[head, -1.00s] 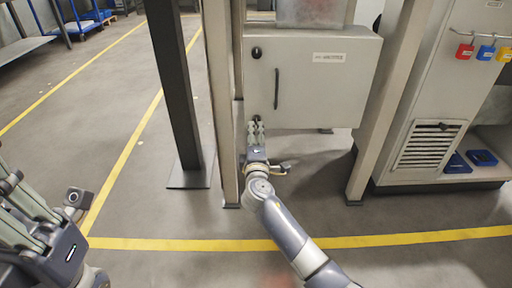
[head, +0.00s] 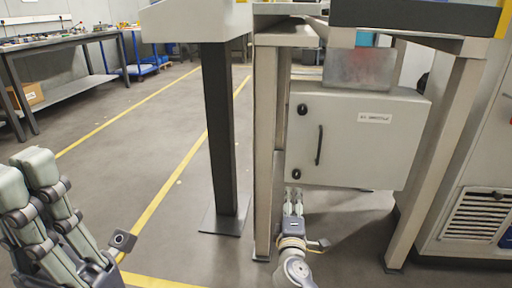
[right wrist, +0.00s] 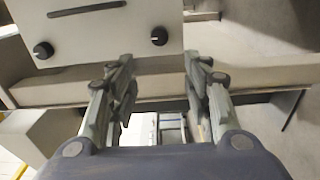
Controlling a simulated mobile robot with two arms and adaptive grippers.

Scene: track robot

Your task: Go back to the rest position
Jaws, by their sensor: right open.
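My right gripper (head: 293,193) is low at the lower left of the grey cabinet (head: 375,140), near its lower black knob (head: 296,174). In the right wrist view its two fingers (right wrist: 157,75) stand apart with nothing between them. The cabinet (right wrist: 100,25) with its two knobs and black handle shows beyond the fingers. My left gripper (head: 25,165) is at the left edge of the head view, its fingers pointing up over the floor. It holds nothing that I can see, and its finger spacing is unclear from this angle.
The cabinet hangs between a beige post (head: 265,150) and a slanted leg (head: 435,160). A dark post (head: 219,130) stands left of them. A grey cabinet with a vent (head: 478,215) is at the right. Open floor (head: 125,165) with yellow lines lies left, before a workbench (head: 60,40).

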